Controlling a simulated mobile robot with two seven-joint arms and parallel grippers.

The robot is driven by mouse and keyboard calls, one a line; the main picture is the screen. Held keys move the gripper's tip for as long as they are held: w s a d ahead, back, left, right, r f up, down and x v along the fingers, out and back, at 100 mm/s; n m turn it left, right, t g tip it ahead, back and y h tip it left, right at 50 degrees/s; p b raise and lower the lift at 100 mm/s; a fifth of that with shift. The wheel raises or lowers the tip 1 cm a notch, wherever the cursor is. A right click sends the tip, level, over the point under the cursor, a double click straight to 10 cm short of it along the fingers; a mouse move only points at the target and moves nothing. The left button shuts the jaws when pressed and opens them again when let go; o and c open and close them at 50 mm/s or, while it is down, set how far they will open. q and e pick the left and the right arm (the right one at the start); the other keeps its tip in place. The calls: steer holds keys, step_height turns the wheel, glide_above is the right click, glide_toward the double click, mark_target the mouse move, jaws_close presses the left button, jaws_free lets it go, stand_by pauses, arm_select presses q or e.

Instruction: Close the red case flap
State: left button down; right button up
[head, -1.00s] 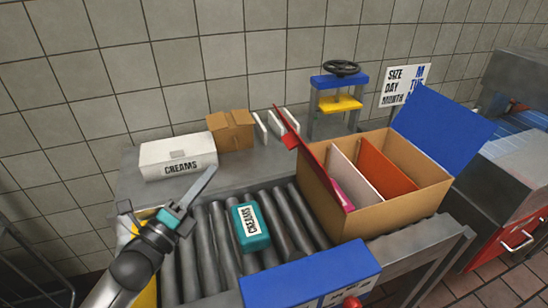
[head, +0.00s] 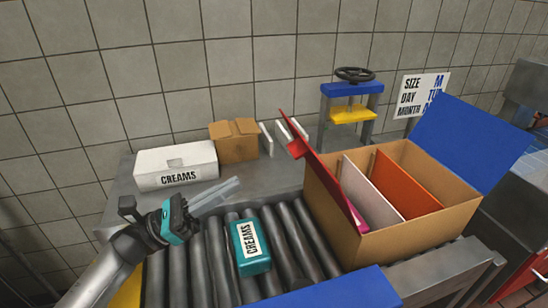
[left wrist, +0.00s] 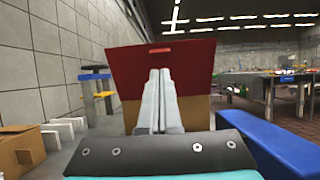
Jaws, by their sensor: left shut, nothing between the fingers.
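The large cardboard case (head: 420,220) stands open on the right of the roller conveyor. Its red flap (head: 318,165) stands up on the left side, tilted outward. The red flap (left wrist: 160,72) also shows ahead in the left wrist view, with the case's brown side (left wrist: 195,109) below it. My left gripper (head: 236,183) is shut and empty, above the rollers and left of the flap, apart from it. Its fingers (left wrist: 160,85) point toward the flap in the left wrist view. My right gripper is not in view.
A teal CREAMS pack (head: 250,247) lies on the rollers (head: 290,245) below my left gripper. A white CREAMS box (head: 176,165) and a small cardboard box (head: 234,140) stand behind. The blue flap (head: 472,140) stands open at the right. A blue-yellow press (head: 351,100) is at the back.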

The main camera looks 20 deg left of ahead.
arm_select(q)
steer(key=p+x, duration=0.1)
steer(key=x, duration=0.8)
steer(key=shift+w+d, duration=0.2)
steer(key=shift+d, duration=0.05)
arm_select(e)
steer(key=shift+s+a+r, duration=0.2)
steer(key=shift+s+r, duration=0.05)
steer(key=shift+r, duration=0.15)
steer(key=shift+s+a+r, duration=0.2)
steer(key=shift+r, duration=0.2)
arm_select(q)
steer(key=shift+r+p, duration=0.2)
steer(key=shift+p, duration=0.1)
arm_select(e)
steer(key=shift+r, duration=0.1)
